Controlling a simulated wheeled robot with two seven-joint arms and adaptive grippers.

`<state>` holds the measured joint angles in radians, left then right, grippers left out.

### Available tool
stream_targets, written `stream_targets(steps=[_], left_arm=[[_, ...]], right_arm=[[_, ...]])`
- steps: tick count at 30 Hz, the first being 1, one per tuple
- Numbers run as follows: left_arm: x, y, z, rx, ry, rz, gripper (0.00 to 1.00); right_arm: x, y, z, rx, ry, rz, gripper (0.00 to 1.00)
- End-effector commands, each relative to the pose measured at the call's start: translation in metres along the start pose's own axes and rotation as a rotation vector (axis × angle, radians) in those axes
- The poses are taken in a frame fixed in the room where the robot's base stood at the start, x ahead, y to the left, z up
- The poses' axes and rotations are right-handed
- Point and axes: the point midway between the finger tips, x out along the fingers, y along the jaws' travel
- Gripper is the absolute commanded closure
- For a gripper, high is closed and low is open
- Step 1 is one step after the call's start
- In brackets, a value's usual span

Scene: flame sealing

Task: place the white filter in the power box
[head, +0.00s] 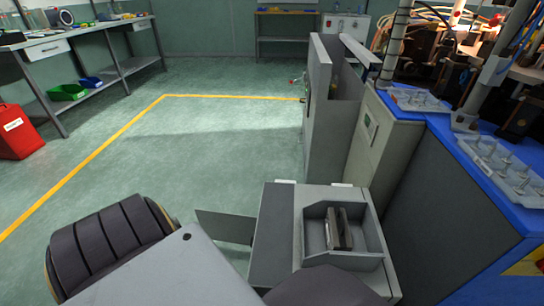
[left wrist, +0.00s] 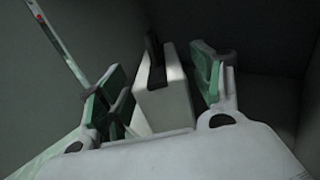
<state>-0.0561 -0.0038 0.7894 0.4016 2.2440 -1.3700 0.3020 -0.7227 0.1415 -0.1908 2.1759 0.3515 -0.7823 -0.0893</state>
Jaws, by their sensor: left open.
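In the left wrist view my left gripper (left wrist: 160,76) is open, with green pads on both fingers. A white block (left wrist: 168,104) with a dark upright piece on top, which looks like the white filter, stands between the fingers. There is a gap on its right; whether the left finger touches it I cannot tell. In the head view a grey box (head: 268,235) stands at the lower middle with a door (head: 225,226) swung open to the left. It may be the power box; its inside is hidden. Neither gripper shows in the head view.
An open-topped bin (head: 314,238) on the grey box holds upright dark and light plates (head: 340,230). A tall grey cabinet (head: 328,130) stands behind. A blue-topped bench (head: 440,135) with trays is on the right. The green floor (head: 220,130) at left centre is clear.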

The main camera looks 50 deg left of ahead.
Motion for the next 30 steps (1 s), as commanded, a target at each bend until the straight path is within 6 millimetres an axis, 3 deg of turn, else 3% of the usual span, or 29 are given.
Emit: stream_targets(steps=[10, 30], left_arm=[[-0.034, -0.001, 0.000, -0.001, 0.000, -0.001, 0.34], [-0.036, 0.000, 0.000, 0.003, 0.001, -0.006, 0.34]], right_arm=[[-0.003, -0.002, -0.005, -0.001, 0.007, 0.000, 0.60], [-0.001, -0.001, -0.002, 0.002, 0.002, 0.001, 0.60]])
